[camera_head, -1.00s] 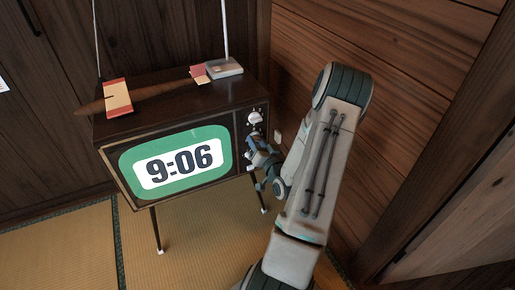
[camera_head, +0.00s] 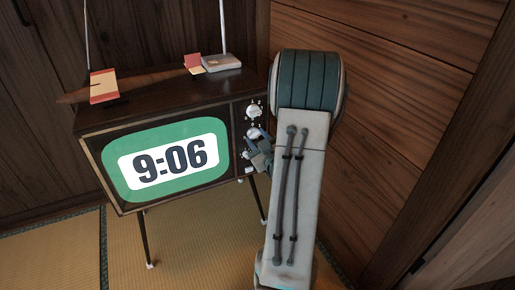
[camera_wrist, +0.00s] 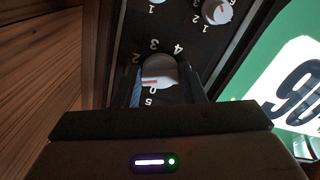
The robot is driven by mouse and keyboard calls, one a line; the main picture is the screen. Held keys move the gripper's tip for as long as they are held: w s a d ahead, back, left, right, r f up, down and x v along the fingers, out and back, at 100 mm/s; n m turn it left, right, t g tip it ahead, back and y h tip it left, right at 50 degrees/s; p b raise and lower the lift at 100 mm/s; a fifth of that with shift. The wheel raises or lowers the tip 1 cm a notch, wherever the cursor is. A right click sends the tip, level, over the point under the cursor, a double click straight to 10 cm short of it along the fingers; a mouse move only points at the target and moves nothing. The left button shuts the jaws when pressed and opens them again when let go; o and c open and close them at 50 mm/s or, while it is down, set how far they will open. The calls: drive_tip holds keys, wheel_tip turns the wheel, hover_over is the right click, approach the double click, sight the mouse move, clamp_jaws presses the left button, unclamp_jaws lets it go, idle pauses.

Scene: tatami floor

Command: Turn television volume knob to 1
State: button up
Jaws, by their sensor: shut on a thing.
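The television (camera_head: 170,110) is a dark wood set on thin legs, with a green screen reading 9:06 and a dark control panel on the right of its front. On the panel, a round silver upper knob (camera_head: 254,111) is clear of my gripper. My gripper (camera_head: 255,139) is at the large knob below it. In the wrist view my gripper (camera_wrist: 168,88) is shut on this knob (camera_wrist: 160,70), one finger on each side. Printed digits 2, 3, 4, 5 and 0 show around it. A red mark shows on its pale face; which digit it points to is unclear.
A silver box (camera_head: 222,63), red-and-cream items (camera_head: 103,87) and antennas are on the television top. A wooden wall (camera_head: 400,110) stands close on the right. Tatami (camera_head: 200,235) in front is clear.

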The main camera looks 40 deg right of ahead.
drive_tip(key=shift+n+b, duration=0.75)
drive_tip(key=shift+n, duration=0.85)
drive_tip(key=o, duration=1)
drive_tip(key=p+v, duration=0.4)
drive_tip(key=v, duration=0.2)
drive_tip(key=shift+s+d+r, duration=0.1)
drive_tip(key=shift+r, duration=0.1)
